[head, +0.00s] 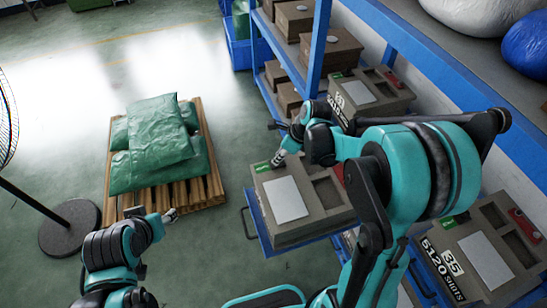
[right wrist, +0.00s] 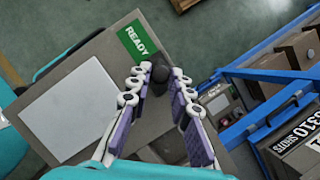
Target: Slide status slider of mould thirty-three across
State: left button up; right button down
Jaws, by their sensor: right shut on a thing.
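A grey-brown mould (head: 312,222) sits on a pulled-out blue tray (head: 265,238), a pale plate (head: 286,199) on its top. Its number is not readable here. A green READY label (right wrist: 133,42) shows on its top and also appears in the head view (head: 259,167). My right gripper (head: 279,158) is at the mould's far edge beside this label. In the right wrist view, its fingers are shut on a dark slider knob (right wrist: 159,75) right next to the label. My left gripper (head: 171,215) is far from the mould, at lower left; its opening is unclear.
A mould marked 35 (head: 475,262) sits at lower right, and another mould (head: 360,98) stands behind my right arm. Blue shelving (head: 316,55) holds brown boxes. Green sacks (head: 160,145) lie on a wooden pallet (head: 215,187). A fan base (head: 69,228) stands at left.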

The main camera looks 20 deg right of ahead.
jog(key=c, duration=1.4)
grip_release()
jog(key=shift+o, duration=0.2)
jog(key=shift+d, duration=0.1)
jog(key=v, duration=1.2)
